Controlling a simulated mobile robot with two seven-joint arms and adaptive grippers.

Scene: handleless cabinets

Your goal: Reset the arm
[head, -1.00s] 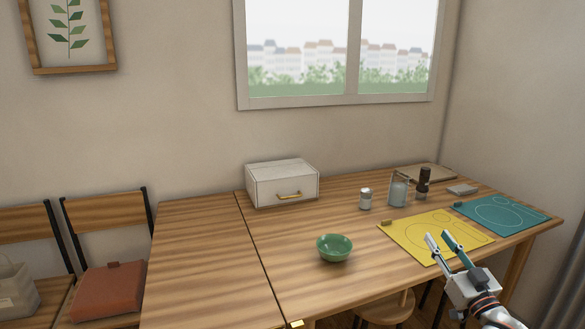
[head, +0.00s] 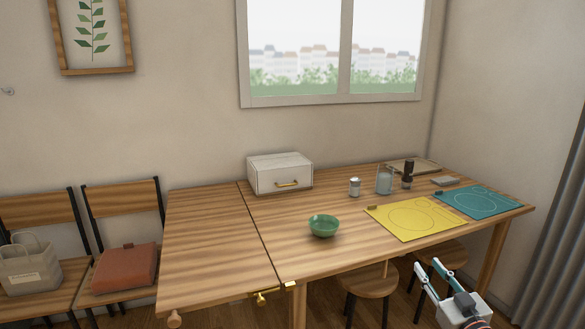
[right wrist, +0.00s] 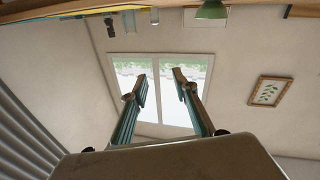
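My right gripper (head: 430,272) is at the lower right of the head view, in front of the table's near edge and clear of it. Its two fingers are spread and nothing is between them. In the right wrist view the open fingers (right wrist: 160,88) point toward the wall and window, and the picture is upside down. My left gripper is in neither view.
The wooden table (head: 215,230) bears a green bowl (head: 323,226), a white box (head: 280,174), a yellow mat (head: 400,226), a teal mat (head: 490,203), a shaker (head: 354,187) and a glass jar (head: 384,181). Stools (head: 370,281) stand under its front edge.

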